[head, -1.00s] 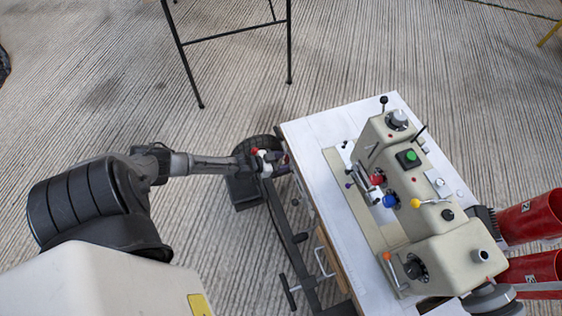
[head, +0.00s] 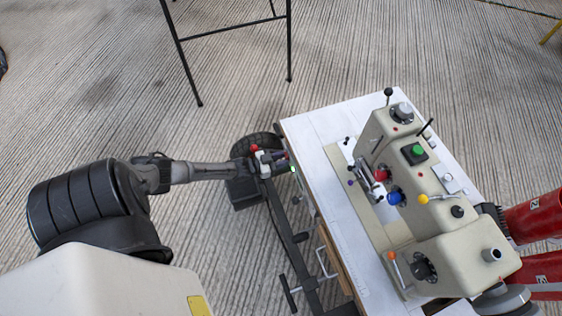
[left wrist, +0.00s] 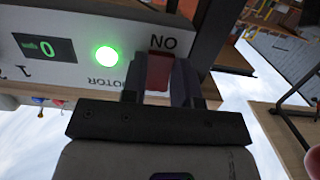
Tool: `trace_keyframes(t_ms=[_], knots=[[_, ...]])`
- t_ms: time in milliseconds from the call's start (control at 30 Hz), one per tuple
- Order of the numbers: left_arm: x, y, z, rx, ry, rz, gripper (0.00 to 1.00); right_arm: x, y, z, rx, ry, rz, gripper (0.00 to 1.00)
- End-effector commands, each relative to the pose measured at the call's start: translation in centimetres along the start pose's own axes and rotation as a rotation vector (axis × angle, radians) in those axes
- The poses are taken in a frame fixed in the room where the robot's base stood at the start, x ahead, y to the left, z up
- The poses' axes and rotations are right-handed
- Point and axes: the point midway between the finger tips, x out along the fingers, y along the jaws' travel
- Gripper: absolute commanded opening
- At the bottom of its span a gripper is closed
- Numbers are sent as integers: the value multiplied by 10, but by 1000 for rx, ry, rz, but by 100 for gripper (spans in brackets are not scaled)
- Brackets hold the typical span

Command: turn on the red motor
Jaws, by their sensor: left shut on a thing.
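The red motor switch (left wrist: 158,72) sits on a pale control panel (left wrist: 75,75) marked ON and MOTOR, with the lettering upside down in the left wrist view. My left gripper (left wrist: 157,88) is shut on the switch, one dark finger on each side of it. A round green light (left wrist: 105,57) beside it is lit. In the head view my left gripper (head: 282,161) is at the left edge of the white table (head: 320,190), and a small green glow shows next to its tips. The switch is mostly hidden there. My right gripper is not in view.
A beige machine (head: 400,185) with several coloured knobs and levers stands on the table. A display (left wrist: 45,50) on the panel shows a green figure.

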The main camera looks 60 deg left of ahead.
Motion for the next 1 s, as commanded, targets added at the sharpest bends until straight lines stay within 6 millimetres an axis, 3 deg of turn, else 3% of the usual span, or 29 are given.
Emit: trace_keyframes(t_ms=[367,400,667,1000], knots=[[-1,0,2,0,33,0,4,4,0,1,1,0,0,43],[-1,0,2,0,33,0,28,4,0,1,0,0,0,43],[0,0,1,0,32,0,53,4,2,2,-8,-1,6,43],[-6,0,0,0,31,0,53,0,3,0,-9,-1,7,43]])
